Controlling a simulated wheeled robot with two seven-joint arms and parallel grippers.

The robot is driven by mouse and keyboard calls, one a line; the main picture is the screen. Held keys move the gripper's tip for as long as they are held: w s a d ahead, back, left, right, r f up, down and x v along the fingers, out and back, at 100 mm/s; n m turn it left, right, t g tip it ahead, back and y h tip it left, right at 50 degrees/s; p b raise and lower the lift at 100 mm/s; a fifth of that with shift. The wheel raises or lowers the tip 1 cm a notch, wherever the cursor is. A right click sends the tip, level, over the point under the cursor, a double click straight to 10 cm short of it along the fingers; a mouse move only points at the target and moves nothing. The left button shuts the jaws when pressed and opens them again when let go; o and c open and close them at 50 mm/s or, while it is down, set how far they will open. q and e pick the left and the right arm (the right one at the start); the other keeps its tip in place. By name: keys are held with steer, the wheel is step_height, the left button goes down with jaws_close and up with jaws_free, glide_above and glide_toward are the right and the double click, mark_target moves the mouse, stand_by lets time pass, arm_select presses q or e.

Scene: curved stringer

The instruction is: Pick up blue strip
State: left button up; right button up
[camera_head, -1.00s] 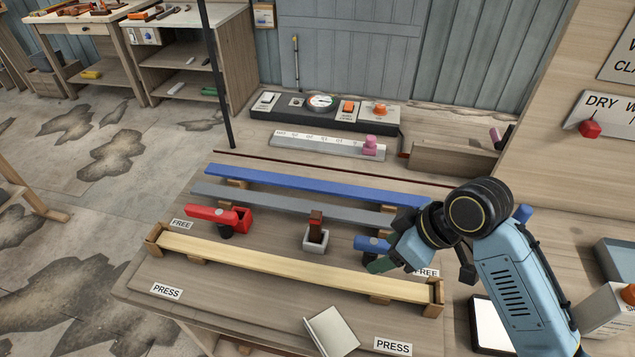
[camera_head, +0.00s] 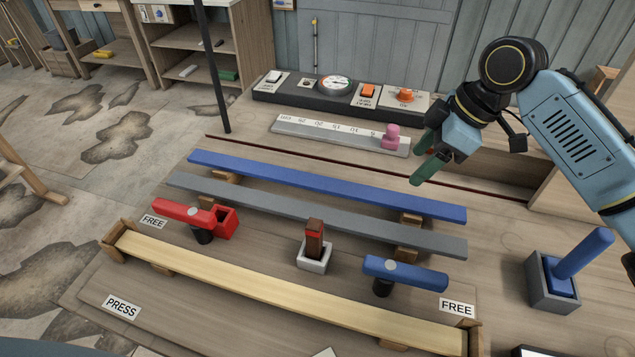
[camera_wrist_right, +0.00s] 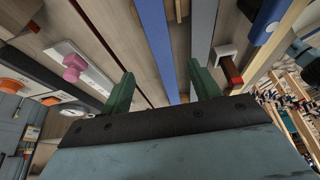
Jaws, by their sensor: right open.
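The blue strip (camera_head: 325,187) is a long flat bar lying at the back of the row of strips, beyond the grey strip (camera_head: 310,214), with wooden blocks under them. My right gripper (camera_head: 425,172) is above and behind the right part of the blue strip, open and empty, with green fingers. In the right wrist view the blue strip (camera_wrist_right: 156,40) runs lengthwise between the open fingers (camera_wrist_right: 160,90), apart from them as far as I can tell. My left gripper is not in view.
A pale wooden strip (camera_head: 280,290) lies in front between end blocks. A red clamp (camera_head: 185,212), a blue clamp (camera_head: 405,272) and a grey holder (camera_head: 314,262) stand between. A scale with a pink knob (camera_head: 391,138) and a control panel (camera_head: 300,95) are behind. A blue-handled block (camera_head: 553,290) stands right.

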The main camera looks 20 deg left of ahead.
mark_target(386, 196)
steer(key=x, duration=0.4)
steer(key=shift+f+b, duration=0.1)
steer(key=shift+b, duration=0.2)
steer(key=shift+s+a+f, duration=0.1)
steer(key=shift+f, duration=0.25)
steer(key=b+x, duration=0.1)
steer(key=x, duration=0.2)
steer(key=shift+a+f, duration=0.1)
steer(key=shift+f, duration=0.1)
steer(key=shift+x, duration=0.9)
steer(key=shift+r, duration=0.15)
steer(key=c, duration=0.4)
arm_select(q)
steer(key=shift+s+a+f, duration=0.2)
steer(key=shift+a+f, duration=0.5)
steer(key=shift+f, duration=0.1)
arm_select(e)
steer(key=shift+r, duration=0.1)
steer(key=c, duration=0.8)
